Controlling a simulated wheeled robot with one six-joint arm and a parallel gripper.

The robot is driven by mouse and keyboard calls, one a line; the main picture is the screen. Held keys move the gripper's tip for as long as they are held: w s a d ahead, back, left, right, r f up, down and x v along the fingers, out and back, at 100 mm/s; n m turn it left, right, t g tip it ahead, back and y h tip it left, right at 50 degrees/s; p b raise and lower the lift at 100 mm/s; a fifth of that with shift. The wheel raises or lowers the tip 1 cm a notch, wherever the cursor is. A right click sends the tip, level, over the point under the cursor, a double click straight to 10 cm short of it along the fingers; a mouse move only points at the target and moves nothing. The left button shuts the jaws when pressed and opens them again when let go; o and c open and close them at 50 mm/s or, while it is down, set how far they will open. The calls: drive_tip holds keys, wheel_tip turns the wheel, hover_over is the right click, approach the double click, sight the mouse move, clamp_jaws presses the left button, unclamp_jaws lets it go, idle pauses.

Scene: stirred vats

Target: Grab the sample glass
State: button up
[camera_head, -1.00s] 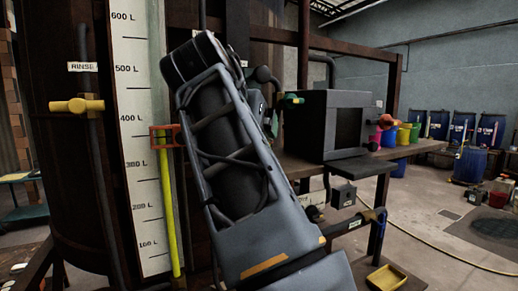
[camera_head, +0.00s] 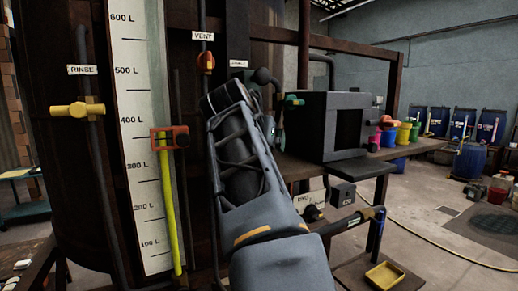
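I cannot make out a sample glass in this view. My arm reaches up from the bottom centre and leans left, in front of the rusty vat. A small grey part, perhaps my wrist (camera_head: 268,128), shows just right of the arm's upper end. My gripper's fingers are hidden behind the arm, so I cannot see whether they are open or hold anything. A dark open-fronted box (camera_head: 312,122) stands on the bench right of my arm, its inside too dark to read.
The vat carries a litre scale (camera_head: 140,70), a yellow RINSE valve (camera_head: 78,109), an orange VENT valve (camera_head: 206,62) and a yellow rod (camera_head: 168,205). A yellow tray (camera_head: 385,275) sits low at right. Blue drums (camera_head: 462,124) stand far back; the floor at right is mostly clear.

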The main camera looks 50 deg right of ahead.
drive_tip(key=c, duration=1.3)
drive_tip(key=shift+r, duration=0.1)
